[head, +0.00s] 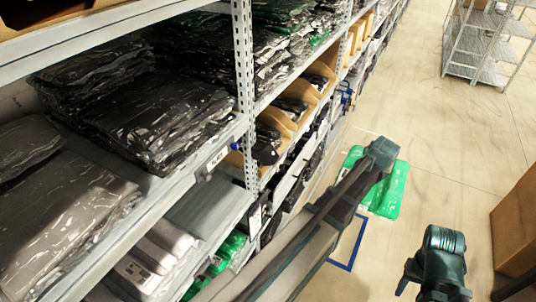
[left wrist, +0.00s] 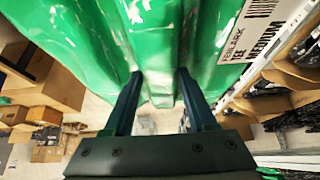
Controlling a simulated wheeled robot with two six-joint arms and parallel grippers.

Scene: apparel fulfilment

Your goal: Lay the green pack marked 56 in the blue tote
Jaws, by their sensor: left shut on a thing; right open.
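A shiny green pack (head: 391,190) hangs over the aisle floor at the end of my left arm in the head view. In the left wrist view my left gripper (left wrist: 159,85) is shut on this green pack (left wrist: 100,40), with folds of it between the fingers. A white label (left wrist: 262,32) on it reads TEE and MEDIUM; I cannot make out the number 56. My right gripper (head: 438,270) is low at the right in the head view, empty and open, apart from the pack. I cannot make out the blue tote in either view.
Metal shelving (head: 243,80) with black, grey and green packs runs along the left. A cardboard box (head: 516,225) stands at the right edge. A wire rack (head: 488,45) stands far back. Blue lines (head: 345,262) mark the floor below my left arm.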

